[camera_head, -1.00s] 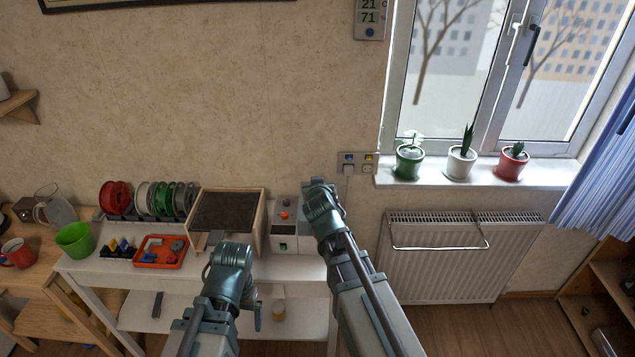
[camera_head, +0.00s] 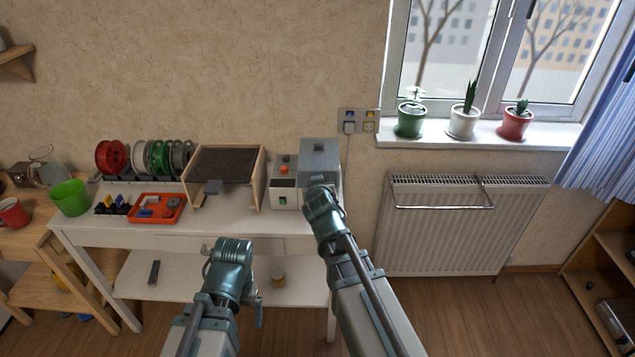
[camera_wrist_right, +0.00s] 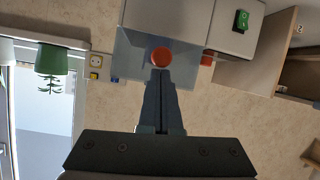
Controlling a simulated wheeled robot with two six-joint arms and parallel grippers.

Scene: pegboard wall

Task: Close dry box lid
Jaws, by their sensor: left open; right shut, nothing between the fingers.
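The dry box stands at the right end of the white bench. Its grey lid (camera_head: 320,155) shows just beyond my right wrist, which hides most of the box body. In the right wrist view the lid (camera_wrist_right: 133,55) is see-through blue-grey, with a round orange-red knob (camera_wrist_right: 162,56) beside the white body (camera_wrist_right: 165,18). The lid looks raised, but its exact angle is unclear. My right gripper (camera_wrist_right: 161,78) is shut and empty, its fingertips close to the knob; contact cannot be told. My left gripper (camera_head: 230,250) is open and empty in front of the bench, its fingertips mostly hidden.
A white device (camera_head: 284,185) with a red button and green switch stands directly left of the dry box. Further left are a wooden box with a dark panel (camera_head: 225,165), an orange tray (camera_head: 157,208) and several spools (camera_head: 145,157). A radiator (camera_head: 455,225) is at right.

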